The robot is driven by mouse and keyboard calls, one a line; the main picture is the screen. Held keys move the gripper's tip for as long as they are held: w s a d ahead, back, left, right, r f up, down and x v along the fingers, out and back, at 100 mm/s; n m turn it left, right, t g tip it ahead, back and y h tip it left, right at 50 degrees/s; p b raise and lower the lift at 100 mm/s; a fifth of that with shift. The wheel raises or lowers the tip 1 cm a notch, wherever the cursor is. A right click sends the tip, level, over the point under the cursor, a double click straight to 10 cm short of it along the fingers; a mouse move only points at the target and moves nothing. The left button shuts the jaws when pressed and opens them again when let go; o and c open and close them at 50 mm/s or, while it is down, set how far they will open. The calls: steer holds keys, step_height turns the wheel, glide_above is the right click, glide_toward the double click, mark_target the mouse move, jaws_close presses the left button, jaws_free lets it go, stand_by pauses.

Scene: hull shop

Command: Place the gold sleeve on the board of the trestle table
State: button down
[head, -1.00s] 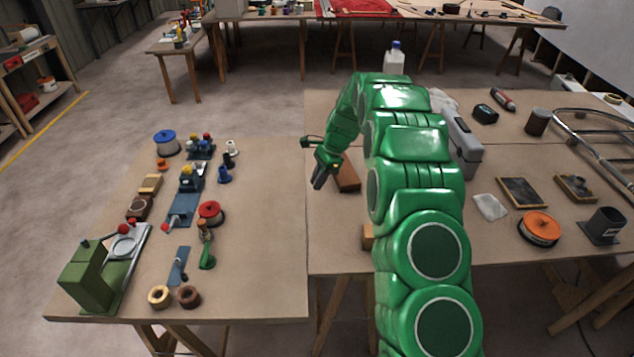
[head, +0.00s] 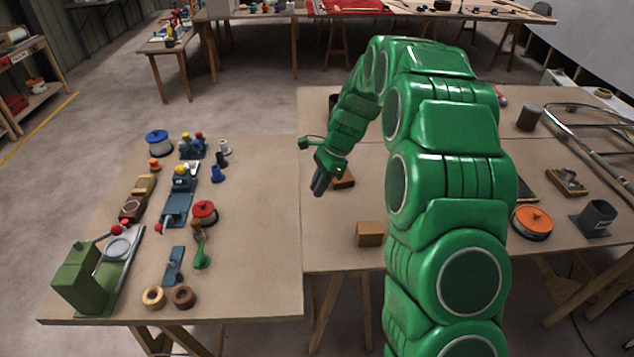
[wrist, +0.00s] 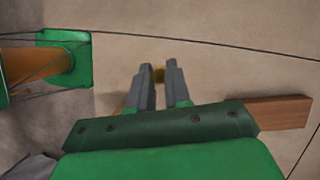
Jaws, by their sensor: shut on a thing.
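My gripper (head: 319,188) is shut and points down over the left end of the right trestle table (head: 335,220). In the wrist view, a small piece of the gold sleeve (wrist: 158,74) shows between the two grey fingertips. The fingers hide most of it. In the head view, I cannot make out the sleeve at the gripper. The table's bare tan board (wrist: 220,75) lies beneath the fingers in the wrist view. I cannot tell how high the sleeve is above it.
A brown block (head: 344,181) lies beside my gripper, and a tan wooden block (head: 370,234) sits near the front edge. An orange spool (head: 532,222) and dark cup (head: 597,217) stand farther right. The left table (head: 255,260) holds several tools, spools and two rings (head: 153,297).

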steer(key=shift+s+r, duration=0.1)
steer(key=shift+s, duration=0.2)
steer(key=s+a, duration=0.6)
steer(key=a, duration=0.6)
steer(key=s+a, duration=0.6)
steer(key=a, duration=0.5)
steer(key=s+a, duration=0.6)
steer(key=a, duration=0.6)
glide_toward(165, 253)
steer(key=shift+s+a+f, duration=0.55)
steer(key=shift+s+a, duration=0.15)
steer(key=shift+a, duration=0.05)
steer(key=shift+w+a+f, duration=0.15)
steer(key=shift+a+f, duration=0.05)
steer(key=shift+f, duration=0.15)
steer(key=shift+w+a+f, duration=0.2)
steer(key=shift+f, duration=0.2)
steer(key=shift+w+f, duration=0.1)
steer(key=shift+f, duration=1.4)
